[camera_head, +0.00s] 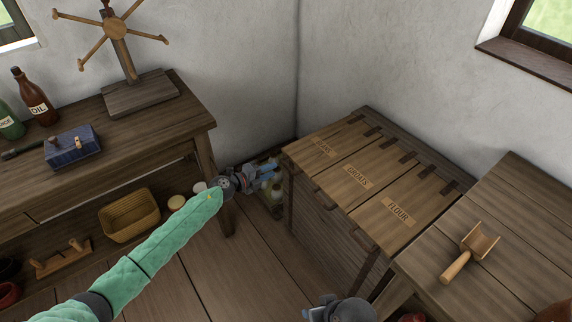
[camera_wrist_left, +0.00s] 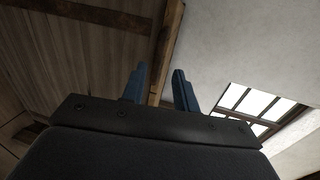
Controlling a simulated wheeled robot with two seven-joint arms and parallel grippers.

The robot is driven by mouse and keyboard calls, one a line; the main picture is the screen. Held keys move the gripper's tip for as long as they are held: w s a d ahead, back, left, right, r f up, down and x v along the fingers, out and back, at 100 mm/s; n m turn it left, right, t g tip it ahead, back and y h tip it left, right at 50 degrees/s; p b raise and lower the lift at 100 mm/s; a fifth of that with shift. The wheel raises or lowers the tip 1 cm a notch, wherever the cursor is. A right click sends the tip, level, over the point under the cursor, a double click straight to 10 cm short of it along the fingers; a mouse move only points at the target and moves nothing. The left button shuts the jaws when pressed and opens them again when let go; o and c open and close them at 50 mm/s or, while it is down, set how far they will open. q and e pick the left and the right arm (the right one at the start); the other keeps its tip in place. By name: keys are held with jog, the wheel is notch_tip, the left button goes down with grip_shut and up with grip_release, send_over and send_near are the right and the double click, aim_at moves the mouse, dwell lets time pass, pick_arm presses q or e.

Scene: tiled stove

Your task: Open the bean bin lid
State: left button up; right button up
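The wooden bin chest stands right of centre in the head view, with three lids side by side, all down. The bean bin lid (camera_head: 318,143) is the one farthest left, and its label is small and hard to read. Beside it are the groats lid (camera_head: 358,177) and the flour lid (camera_head: 397,211). My left gripper (camera_head: 275,172) is just left of the bean bin's front edge; I cannot tell whether it touches. In the left wrist view its two blue fingers (camera_wrist_left: 161,88) stand apart, with nothing clearly held. My right gripper (camera_head: 340,309) shows only partly at the bottom edge.
A table with a wooden scoop (camera_head: 469,256) stands right of the chest. On the left, a workbench (camera_head: 165,120) holds bottles, a blue box (camera_head: 72,147) and a spoked wooden stand (camera_head: 118,40). A basket (camera_head: 130,215) sits on its lower shelf. Jars (camera_head: 272,195) stand behind my left gripper.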

aim_at(286, 165)
pick_arm(q)
jog(key=shift+x, duration=3.95)
jog(key=shift+s+d+f, duration=0.1)
jog(key=shift+s, duration=0.1)
grip_shut()
